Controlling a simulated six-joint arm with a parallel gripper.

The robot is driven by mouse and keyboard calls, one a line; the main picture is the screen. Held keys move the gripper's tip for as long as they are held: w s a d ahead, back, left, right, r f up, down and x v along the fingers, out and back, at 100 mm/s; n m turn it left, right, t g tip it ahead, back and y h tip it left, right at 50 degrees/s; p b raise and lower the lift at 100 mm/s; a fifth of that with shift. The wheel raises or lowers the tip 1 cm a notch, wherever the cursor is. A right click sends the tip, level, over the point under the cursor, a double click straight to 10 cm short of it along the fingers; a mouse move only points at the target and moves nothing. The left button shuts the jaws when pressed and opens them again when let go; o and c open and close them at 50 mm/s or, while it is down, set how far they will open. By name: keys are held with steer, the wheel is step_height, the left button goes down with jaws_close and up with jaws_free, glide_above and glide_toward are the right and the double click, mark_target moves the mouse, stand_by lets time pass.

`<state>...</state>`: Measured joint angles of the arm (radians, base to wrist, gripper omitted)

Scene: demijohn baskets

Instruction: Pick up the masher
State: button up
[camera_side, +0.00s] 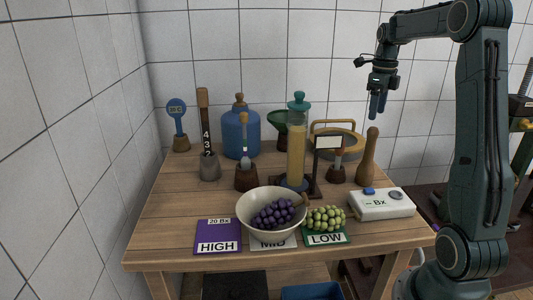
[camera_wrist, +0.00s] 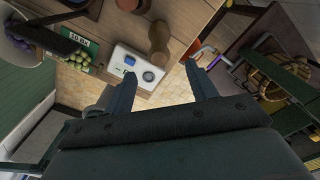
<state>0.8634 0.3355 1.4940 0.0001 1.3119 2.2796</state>
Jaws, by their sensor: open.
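The masher (camera_side: 368,158), a brown wooden club-like tool with a narrow neck and rounded top, stands upright at the right side of the wooden table (camera_side: 165,225). In the wrist view the masher (camera_wrist: 159,42) shows from above, beyond my fingertips, near the table edge. My gripper (camera_side: 377,108) hangs in the air above the masher's height, pointing down. In the wrist view my gripper (camera_wrist: 160,72) has its two fingers apart with nothing between them.
A white Bx meter (camera_side: 382,206) lies in front of the masher. A small brush-like tool (camera_side: 337,170) and a round basket (camera_side: 340,140) stand left of and behind it. A bowl of purple grapes (camera_side: 270,212), green grapes (camera_side: 326,219) and a glass cylinder (camera_side: 297,145) stand further left.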

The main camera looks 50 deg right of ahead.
mark_target(374, 128)
steer(key=shift+f, duration=3.2)
steer(key=shift+a+f, duration=0.1)
steer(key=shift+f, duration=2.5)
jaws_close()
